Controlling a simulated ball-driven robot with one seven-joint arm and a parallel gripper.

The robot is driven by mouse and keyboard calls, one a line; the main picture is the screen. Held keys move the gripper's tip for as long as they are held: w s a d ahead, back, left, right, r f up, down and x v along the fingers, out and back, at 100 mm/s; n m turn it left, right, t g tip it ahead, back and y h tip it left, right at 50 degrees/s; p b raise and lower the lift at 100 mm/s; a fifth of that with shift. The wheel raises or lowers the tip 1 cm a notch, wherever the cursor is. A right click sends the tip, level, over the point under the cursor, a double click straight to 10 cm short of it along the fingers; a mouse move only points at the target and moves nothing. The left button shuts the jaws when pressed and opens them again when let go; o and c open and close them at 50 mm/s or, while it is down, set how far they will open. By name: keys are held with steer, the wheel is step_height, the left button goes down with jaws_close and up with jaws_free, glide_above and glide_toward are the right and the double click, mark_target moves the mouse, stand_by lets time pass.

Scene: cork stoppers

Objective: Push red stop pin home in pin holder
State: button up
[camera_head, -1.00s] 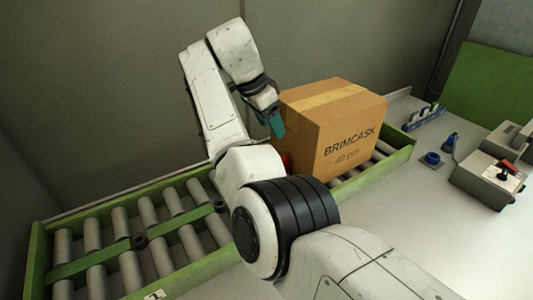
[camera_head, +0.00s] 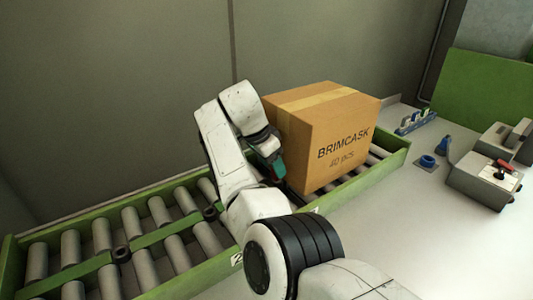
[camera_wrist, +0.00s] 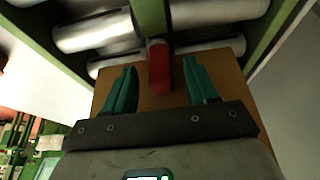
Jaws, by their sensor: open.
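The red stop pin (camera_wrist: 159,66) shows in the wrist view between the two teal fingers of my gripper (camera_wrist: 156,92), with a gap on each side. My gripper is open and is not holding it. The pin stands at the end of a green bar (camera_wrist: 151,18); the pin holder itself and how deep the pin sits in it cannot be made out. In the head view my gripper (camera_head: 274,160) is low beside the left face of the carton (camera_head: 330,140), and my arm hides most of the pin area.
The brown carton rests on a green-framed roller conveyor (camera_head: 150,235). Dark round fittings (camera_head: 122,254) sit on its green crossbar. On the bench to the right are a grey box with a red switch (camera_head: 490,180), a blue ring (camera_head: 428,162) and a blue rack (camera_head: 415,121).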

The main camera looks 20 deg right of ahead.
steer(key=shift+x, duration=0.8)
steer(key=shift+r, duration=0.1)
steer(key=c, duration=1.1)
